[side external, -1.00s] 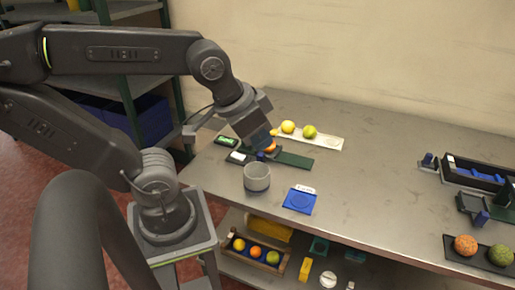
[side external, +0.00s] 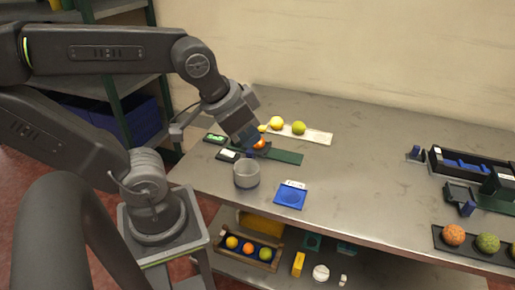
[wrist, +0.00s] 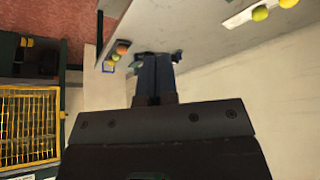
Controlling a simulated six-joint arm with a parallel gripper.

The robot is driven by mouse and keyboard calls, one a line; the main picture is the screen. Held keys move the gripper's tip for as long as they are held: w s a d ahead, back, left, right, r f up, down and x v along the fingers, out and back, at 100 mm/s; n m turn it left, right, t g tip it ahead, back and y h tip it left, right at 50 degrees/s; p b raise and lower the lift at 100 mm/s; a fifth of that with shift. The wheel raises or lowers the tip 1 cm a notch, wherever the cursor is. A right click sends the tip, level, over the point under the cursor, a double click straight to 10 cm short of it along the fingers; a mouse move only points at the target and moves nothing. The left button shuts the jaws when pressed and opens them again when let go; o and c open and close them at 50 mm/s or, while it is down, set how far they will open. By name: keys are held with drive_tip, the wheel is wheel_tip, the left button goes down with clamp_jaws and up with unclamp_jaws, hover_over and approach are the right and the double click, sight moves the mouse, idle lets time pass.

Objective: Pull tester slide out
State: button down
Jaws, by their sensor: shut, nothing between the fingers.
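A dark green strip (side external: 285,155) lies on the table at the left, with an orange (side external: 259,144) at its left end. A small blue block (side external: 249,153) stands beside the orange. I cannot tell which part of this is the tester slide. A dark unit with a white face (side external: 228,155) sits at the strip's left end, and a small green display (side external: 214,138) is behind it. My gripper (side external: 252,141) points down close to the orange and partly hides this area. Its fingers (wrist: 155,75) are shut and empty in the wrist view. Contact with the block is unclear.
A grey cup (side external: 246,175) and a blue pad (side external: 291,197) stand in front of the strip. A white tray (side external: 318,136) with yellow and green fruit is behind it. Dark fixtures (side external: 465,160) and a fruit tray (side external: 445,243) are at right. The table's middle is clear.

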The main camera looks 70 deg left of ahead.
drive_tip(key=c, duration=1.9)
unclamp_jaws()
drive_tip(key=shift+o, duration=1)
drive_tip(key=shift+a, duration=0.1)
drive_tip(key=o, duration=0.6)
drive_tip(key=w+a+f+n+g, duration=0.1)
drive_tip(key=w+a+n+g, duration=0.1)
drive_tip(key=w+a, duration=0.4)
drive_tip(key=shift+w+a+f+n+y, duration=0.3)
drive_tip(key=shift+f+n+y, duration=0.1)
drive_tip(key=shift+n, duration=0.1)
drive_tip(key=shift+o, duration=0.7)
drive_tip(key=w+a+f+n+g, duration=0.1)
drive_tip(key=w+a+f+n, duration=0.1)
drive_tip(key=a, duration=0.4)
drive_tip(key=shift+w+a+f, duration=0.2)
drive_tip(key=shift+w+f, duration=0.3)
drive_tip(key=shift+w, duration=0.15)
drive_tip(key=n+g, duration=0.3)
drive_tip(key=n, duration=0.1)
approach(250, 151)
drive_tip(key=shift+h, duration=0.4)
drive_tip(key=f, duration=0.7)
drive_tip(key=a+f, duration=0.1)
drive_tip(key=f, duration=0.3)
drive_tip(key=shift+s, duration=0.15)
clamp_jaws()
